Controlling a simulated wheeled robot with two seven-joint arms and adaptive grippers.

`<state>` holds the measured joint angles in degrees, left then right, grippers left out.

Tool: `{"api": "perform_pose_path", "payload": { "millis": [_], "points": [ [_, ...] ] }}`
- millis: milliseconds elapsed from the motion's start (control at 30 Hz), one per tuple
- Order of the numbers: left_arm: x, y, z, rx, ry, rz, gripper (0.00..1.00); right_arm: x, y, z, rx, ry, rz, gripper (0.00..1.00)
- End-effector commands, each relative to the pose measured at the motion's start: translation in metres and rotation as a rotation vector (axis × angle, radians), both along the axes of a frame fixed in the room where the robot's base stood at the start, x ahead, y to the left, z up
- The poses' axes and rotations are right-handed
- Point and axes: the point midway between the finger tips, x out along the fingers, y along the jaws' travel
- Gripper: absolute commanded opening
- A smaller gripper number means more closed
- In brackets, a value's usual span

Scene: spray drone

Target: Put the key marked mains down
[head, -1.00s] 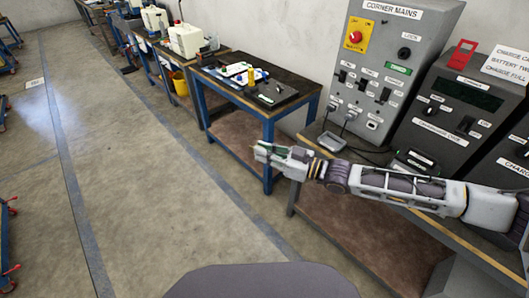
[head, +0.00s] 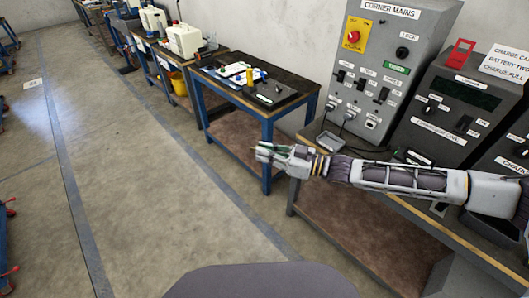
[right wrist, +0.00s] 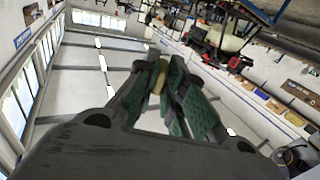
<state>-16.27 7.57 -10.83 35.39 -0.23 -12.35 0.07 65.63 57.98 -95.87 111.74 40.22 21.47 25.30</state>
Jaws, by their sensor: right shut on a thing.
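My right gripper (head: 262,151) is in the middle of the head view, with its arm reaching in from the right. It is held over the floor, left of the charging bench and in front of the blue-legged table. In the right wrist view its green finger pads (right wrist: 165,80) are closed on a small tan, brass-coloured piece (right wrist: 155,85), which fits the key. The fingers hide most of it and I can read no mark on it. My left gripper is not in view.
The corner mains cabinet (head: 384,75) with its red-and-yellow switch (head: 354,35) stands on the charging bench (head: 445,232). A small grey tray (head: 330,141) lies before it. The blue-legged table (head: 212,77) carries a dark mat with small items. The floor (head: 150,200) at left is clear.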

Motion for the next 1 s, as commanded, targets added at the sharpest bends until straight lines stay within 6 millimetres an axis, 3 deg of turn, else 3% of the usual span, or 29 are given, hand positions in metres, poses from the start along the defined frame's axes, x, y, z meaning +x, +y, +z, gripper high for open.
{"api": "perform_pose_path", "payload": {
  "millis": [200,367,800,1000],
  "points": [
    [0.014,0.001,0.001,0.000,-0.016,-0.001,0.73,0.000,-0.004,0.001,0.000,-0.005,0.045,0.00],
    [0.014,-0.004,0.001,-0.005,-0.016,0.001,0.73,-0.002,-0.008,0.001,0.000,-0.003,0.088,0.00],
    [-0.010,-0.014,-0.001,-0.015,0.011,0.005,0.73,-0.007,-0.021,0.000,-0.001,-0.002,0.248,0.00],
    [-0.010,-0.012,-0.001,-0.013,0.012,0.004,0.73,-0.009,-0.025,0.000,-0.001,-0.001,0.299,0.00]
  ]
}}
